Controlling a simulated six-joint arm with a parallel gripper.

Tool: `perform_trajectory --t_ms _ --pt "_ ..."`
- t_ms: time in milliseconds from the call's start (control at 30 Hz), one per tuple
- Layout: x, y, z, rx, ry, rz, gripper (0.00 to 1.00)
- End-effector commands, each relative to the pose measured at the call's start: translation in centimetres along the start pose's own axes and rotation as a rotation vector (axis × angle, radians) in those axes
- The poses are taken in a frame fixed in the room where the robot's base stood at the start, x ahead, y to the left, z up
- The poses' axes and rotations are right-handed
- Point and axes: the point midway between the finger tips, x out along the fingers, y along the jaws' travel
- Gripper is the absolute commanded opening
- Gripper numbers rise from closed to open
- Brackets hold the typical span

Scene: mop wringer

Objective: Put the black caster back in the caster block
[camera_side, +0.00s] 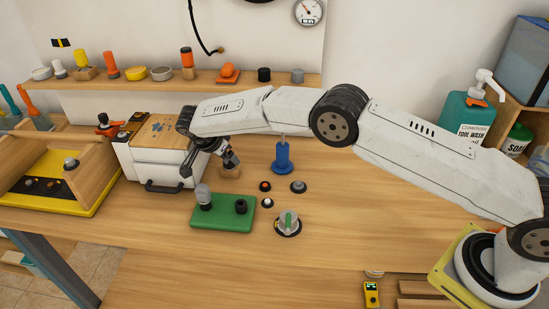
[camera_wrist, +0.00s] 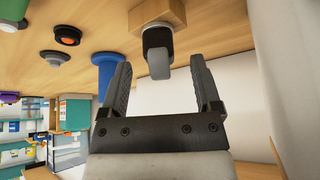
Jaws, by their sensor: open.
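The wooden caster block (camera_side: 231,173) stands on the table below my gripper, left of the blue stand. It also shows in the wrist view (camera_wrist: 160,14). A black caster with a grey wheel (camera_wrist: 158,62) shows against the block, its black part meeting the block's face; how deep it sits, I cannot tell. In the side view the caster is hard to tell apart from my fingers. My gripper (camera_wrist: 160,85) is open, with the caster's wheel between and just beyond the fingertips, apart from both fingers.
The blue stand (camera_side: 283,157) is close by on the right. A green plate (camera_side: 222,223) with grey and black pieces lies in front. Small round pieces (camera_side: 298,187) and a green-topped knob (camera_side: 288,222) lie nearby. A white drawer box (camera_side: 160,165) stands left. The front-right tabletop is clear.

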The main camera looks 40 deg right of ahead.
Motion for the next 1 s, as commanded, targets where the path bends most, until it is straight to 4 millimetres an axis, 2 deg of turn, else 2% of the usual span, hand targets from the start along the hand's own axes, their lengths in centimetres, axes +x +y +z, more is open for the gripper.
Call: perform_trajectory --t_ms 500,667,1000 --pt "-6.1 0.0 0.1 -0.001 0.0 -0.001 0.81" --pt "-6.8 0.0 0.1 -0.001 -0.001 0.0 0.81" --pt "-6.9 0.2 -0.4 -0.03 -0.012 0.0 0.81"
